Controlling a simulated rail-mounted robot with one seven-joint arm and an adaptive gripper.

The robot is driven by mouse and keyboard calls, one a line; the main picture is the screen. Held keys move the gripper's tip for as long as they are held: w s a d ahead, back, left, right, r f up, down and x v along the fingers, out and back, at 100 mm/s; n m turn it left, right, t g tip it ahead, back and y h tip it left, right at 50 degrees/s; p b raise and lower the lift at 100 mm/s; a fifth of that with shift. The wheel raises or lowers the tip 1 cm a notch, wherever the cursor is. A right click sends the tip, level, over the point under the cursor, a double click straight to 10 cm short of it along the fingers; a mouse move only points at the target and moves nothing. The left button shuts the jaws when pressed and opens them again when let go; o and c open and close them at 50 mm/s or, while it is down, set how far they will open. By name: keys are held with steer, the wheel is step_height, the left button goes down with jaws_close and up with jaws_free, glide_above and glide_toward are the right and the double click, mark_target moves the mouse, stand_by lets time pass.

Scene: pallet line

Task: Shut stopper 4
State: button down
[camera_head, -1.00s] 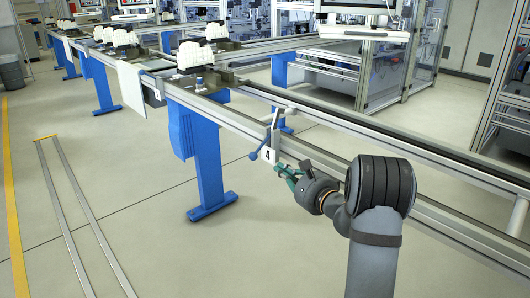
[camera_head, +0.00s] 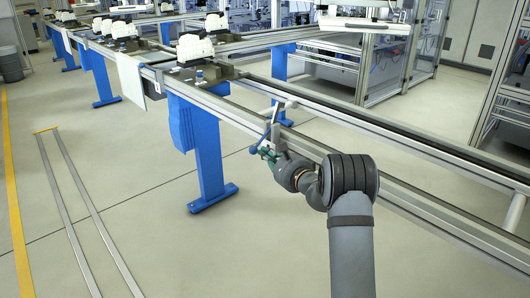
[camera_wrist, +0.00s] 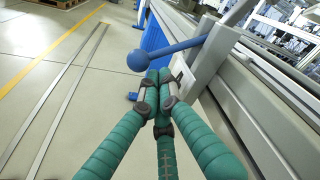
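Stopper 4 is on the near side rail, with a blue lever (camera_head: 269,126) slanting down to a blue ball end (camera_wrist: 138,61). Its white number plate (camera_wrist: 184,76) shows edge-on in the wrist view and is mostly hidden by my gripper in the head view. My gripper (camera_head: 266,154) is just below the lever, near the ball. In the wrist view its green fingers (camera_wrist: 158,76) are drawn together with their tips side by side, nothing seen between them. The tips lie just below and right of the ball; whether they touch it I cannot tell.
The conveyor rail (camera_head: 340,153) runs beside my gripper on the right. A blue support leg (camera_head: 209,155) stands left of the stopper. White parts on carriers (camera_head: 196,50) sit farther up the line. The floor at left is clear except for flat metal strips (camera_head: 75,205).

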steer(key=shift+w+a, duration=0.1)
steer(key=shift+w, duration=0.1)
steer(key=shift+a+r, duration=0.1)
steer(key=shift+a, duration=0.05)
steer(key=shift+s+r+m+p, duration=0.1)
steer(key=shift+s+m+p, duration=0.1)
steer(key=shift+m+p, duration=0.15)
